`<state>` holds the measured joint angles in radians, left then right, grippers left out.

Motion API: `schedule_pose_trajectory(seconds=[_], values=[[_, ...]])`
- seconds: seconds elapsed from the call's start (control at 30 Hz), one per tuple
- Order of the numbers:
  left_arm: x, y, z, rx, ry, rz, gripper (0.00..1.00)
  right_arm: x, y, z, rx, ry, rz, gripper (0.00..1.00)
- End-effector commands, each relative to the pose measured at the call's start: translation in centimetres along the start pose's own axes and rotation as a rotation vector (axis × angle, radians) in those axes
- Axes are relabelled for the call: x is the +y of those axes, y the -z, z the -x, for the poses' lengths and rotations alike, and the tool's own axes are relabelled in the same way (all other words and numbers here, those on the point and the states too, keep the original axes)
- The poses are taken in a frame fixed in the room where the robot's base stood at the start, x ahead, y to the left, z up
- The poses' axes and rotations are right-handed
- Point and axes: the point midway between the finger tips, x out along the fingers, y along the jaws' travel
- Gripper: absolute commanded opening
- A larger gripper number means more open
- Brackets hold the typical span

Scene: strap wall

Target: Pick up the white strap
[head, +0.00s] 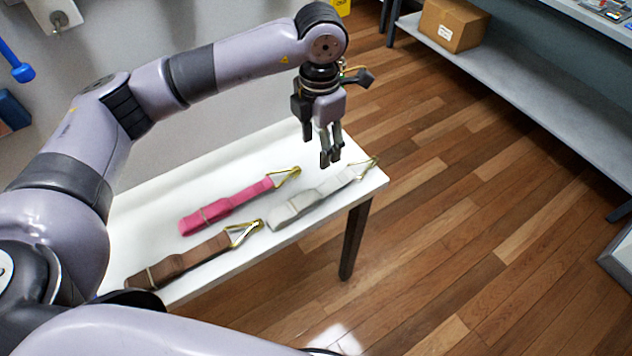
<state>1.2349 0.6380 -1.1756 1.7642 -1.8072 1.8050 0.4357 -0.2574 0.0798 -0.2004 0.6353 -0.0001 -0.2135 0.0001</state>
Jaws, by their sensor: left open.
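The white strap (312,200) lies folded on the white table (258,150), near the table's right end. Its brass-coloured buckle points to the upper right, close to the table edge. My left gripper (331,160) is open and empty, fingers pointing down. In the head view it appears just above the buckle end of the white strap, with no visible contact. My right gripper does not show.
A pink strap (225,207) lies left of the white one, and a brown strap (185,263) lies nearer me, both with brass-coloured buckles. A grey shelf (520,100) with a cardboard box (452,25) stands at the right. The wooden floor between is clear.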

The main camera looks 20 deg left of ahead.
Motion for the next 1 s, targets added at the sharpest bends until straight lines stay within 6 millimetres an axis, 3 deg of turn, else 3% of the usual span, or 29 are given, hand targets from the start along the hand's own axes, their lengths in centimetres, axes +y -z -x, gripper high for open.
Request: schedule_pose_trajectory(seconds=[0.2, 0.33, 0.47, 0.6, 0.7, 0.87, 1.0], values=[[-0.1, 0.2, -4.5, 0.006, 0.004, 0.0, 0.53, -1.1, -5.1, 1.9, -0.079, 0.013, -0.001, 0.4], [-0.1, 0.1, -7.3, 0.005, 0.005, 0.0, 0.53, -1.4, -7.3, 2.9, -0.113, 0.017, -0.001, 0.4], [-0.1, 0.1, -9.6, 0.003, 0.004, -0.001, 0.53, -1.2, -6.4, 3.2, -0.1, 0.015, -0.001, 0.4], [-0.1, 0.0, -10.8, 0.0, 0.004, -0.003, 0.53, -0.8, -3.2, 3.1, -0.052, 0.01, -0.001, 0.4], [-0.1, 0.0, -11.4, 0.001, 0.004, -0.002, 0.53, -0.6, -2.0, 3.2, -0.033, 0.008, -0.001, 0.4], [0.3, 0.0, -13.3, 0.004, 0.005, 0.0, 0.53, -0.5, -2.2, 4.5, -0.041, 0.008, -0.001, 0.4], [0.3, -0.1, -15.4, 0.002, 0.005, -0.003, 0.53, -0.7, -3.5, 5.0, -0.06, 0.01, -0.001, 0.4]])
